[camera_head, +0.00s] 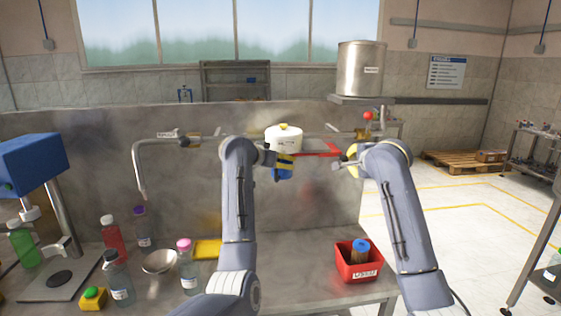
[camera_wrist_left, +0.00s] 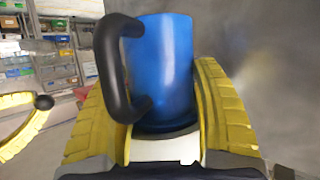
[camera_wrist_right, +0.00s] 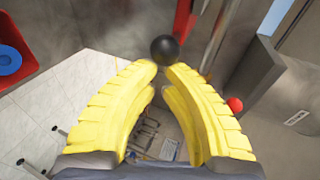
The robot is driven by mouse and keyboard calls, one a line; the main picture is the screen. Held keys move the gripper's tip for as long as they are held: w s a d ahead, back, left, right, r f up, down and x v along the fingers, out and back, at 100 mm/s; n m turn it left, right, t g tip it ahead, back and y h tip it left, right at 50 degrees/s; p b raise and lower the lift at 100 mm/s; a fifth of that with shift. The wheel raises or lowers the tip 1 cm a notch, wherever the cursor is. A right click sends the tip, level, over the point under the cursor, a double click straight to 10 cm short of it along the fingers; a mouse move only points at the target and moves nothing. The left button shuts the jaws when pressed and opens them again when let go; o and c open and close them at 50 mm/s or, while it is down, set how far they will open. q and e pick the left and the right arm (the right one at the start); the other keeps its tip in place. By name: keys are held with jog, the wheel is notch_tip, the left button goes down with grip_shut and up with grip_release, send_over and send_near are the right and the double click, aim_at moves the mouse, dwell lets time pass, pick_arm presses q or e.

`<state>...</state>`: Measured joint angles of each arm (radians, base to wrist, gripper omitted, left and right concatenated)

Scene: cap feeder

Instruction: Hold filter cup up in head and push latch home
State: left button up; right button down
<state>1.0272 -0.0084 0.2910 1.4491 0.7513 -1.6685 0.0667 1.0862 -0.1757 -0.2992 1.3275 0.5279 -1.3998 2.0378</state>
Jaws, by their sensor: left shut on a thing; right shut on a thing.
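The blue filter cup (camera_head: 284,174) is up under the white head (camera_head: 284,139) on the steel panel. My left gripper (camera_head: 285,160) is shut on the cup. In the left wrist view the cup (camera_wrist_left: 162,65) stands between the yellow fingers with its black handle (camera_wrist_left: 110,65) at the left. I cannot tell how it seats in the head. A red bar (camera_head: 318,150), apparently the latch, reaches right from the head. My right gripper (camera_head: 349,163) is at its right end. In the right wrist view its fingertips are shut on a black ball knob (camera_wrist_right: 165,49).
A red bin (camera_head: 358,265) with a blue-topped thing stands at the bench's front right. Bottles, a metal bowl (camera_head: 160,261) and a blue press (camera_head: 32,163) are at the left. A spout pipe (camera_head: 137,165) hangs left of my left arm. A red ball (camera_wrist_right: 235,104) is near my right gripper.

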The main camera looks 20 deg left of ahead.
aim_at(344, 160)
jog(key=shift+s+a+r, duration=0.1)
jog(key=shift+s+a, duration=0.25)
jog(key=shift+a, duration=0.4)
jog(key=shift+s+a+r, duration=0.1)
jog(key=shift+s+a, duration=0.25)
jog(key=shift+a, duration=0.4)
jog(key=shift+a+f, duration=0.1)
jog(key=shift+a, duration=0.15)
jog(key=shift+s+a+f, duration=0.1)
jog(key=shift+s+a, duration=0.15)
jog(key=shift+a, duration=0.3)
jog(key=shift+s+a, duration=0.25)
jog(key=shift+a, duration=0.3)
jog(key=shift+s+a, duration=0.15)
jog(key=shift+a, duration=0.05)
jog(key=shift+a, duration=0.15)
jog(key=s+a, duration=0.3)
jog(key=a, duration=0.3)
jog(key=shift+s+a, duration=0.25)
jog(key=shift+a, duration=0.15)
dwell(0.5)
jog(key=shift+s+a, duration=0.15)
jog(key=shift+a, duration=0.15)
dwell(0.3)
